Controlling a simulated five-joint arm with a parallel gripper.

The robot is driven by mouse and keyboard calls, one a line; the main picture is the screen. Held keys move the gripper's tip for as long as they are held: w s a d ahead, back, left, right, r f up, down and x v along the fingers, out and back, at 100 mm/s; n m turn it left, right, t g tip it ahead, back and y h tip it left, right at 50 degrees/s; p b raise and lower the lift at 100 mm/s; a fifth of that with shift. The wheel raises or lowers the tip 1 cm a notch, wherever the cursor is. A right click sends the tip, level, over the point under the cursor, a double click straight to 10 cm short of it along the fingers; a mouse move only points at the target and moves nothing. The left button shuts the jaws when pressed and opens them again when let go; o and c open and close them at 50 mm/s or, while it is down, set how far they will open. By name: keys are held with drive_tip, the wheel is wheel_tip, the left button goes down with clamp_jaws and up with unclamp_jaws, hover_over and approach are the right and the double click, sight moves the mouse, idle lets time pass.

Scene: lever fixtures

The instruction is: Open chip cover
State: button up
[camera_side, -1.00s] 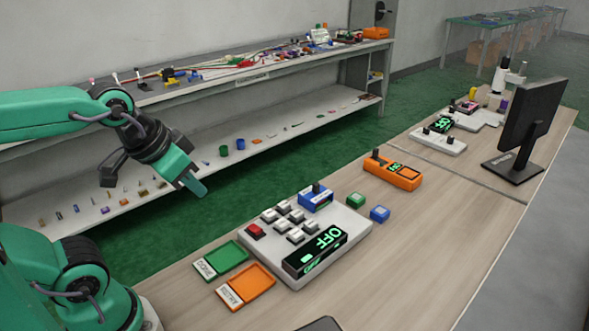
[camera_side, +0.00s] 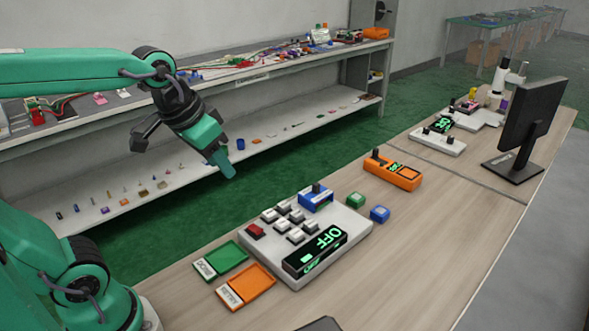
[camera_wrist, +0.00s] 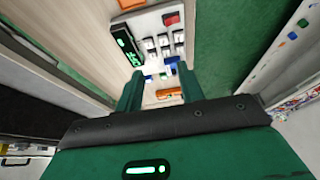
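A white device (camera_side: 305,240) lies on the bench with a black display (camera_side: 315,250) reading OFF. It carries several white switches or keys (camera_side: 283,208), a red switch (camera_side: 256,231) and a blue box with a black lever (camera_side: 316,201) at its far edge. No part is clearly marked as the chip cover. The device also shows in the wrist view (camera_wrist: 145,22), beyond my fingers. My gripper (camera_side: 225,164) hangs in the air, left of and above the device, touching nothing. In the wrist view its two green fingers (camera_wrist: 158,74) stand apart with nothing held.
A green tray (camera_side: 238,257) and an orange tray (camera_side: 262,278) lie left of the device. A green block (camera_side: 356,199), a blue block (camera_side: 380,213) and an orange meter (camera_side: 392,173) lie beyond it. A monitor (camera_side: 530,120) stands far right.

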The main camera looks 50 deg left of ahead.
drive_tip(key=w+r+g, duration=0.1)
drive_tip(key=w, duration=0.7)
drive_tip(key=g, duration=0.3)
approach(316, 184)
drive_tip(key=shift+f, duration=0.15)
drive_tip(key=shift+w+f+g, duration=0.3)
drive_tip(key=shift+w+f, duration=0.05)
drive_tip(key=shift+f, duration=0.2)
drive_tip(key=shift+f, duration=3.9)
clamp_jaws()
